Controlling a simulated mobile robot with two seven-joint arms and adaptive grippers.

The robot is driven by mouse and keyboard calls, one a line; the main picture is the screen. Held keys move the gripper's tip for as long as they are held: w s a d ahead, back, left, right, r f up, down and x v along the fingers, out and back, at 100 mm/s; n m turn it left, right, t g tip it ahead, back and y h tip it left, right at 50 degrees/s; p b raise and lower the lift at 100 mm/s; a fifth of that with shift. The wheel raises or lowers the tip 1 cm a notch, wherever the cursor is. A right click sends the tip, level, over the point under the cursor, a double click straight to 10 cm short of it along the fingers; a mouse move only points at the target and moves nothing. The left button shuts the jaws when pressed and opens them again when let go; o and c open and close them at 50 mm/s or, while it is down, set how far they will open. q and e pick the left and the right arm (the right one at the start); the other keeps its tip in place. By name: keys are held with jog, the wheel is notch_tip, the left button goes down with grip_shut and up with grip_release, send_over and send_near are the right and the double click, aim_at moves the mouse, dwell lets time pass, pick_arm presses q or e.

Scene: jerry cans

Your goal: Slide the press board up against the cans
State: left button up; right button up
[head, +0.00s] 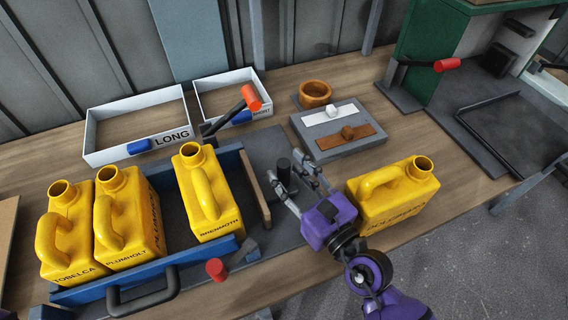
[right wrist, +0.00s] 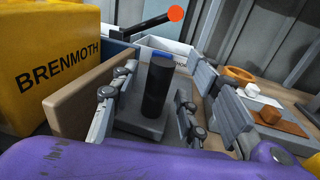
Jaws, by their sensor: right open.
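The wooden press board (head: 255,200) stands upright across the right end of the blue tray (head: 190,267); it also shows in the right wrist view (right wrist: 85,92). A black upright post (head: 283,171) stands on a grey block right of the board. Three yellow cans stand in the tray: Tobelca (head: 62,240), Plumholt (head: 130,225) and Brenmoth (head: 212,200). Brenmoth is nearest the board, with a gap between it and Plumholt. My right gripper (head: 287,168) is open, its fingers on either side of the post (right wrist: 157,90); contact is unclear. My left gripper is not in view.
Another yellow can (head: 390,198) stands on the table close right of my right gripper. A red-knobbed lever (head: 250,98) rises behind the tray, beside two white boxes. A red knob (head: 215,268) is at the front edge. A grey tray (head: 340,130) lies behind.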

jog(key=shift+x, duration=1.05)
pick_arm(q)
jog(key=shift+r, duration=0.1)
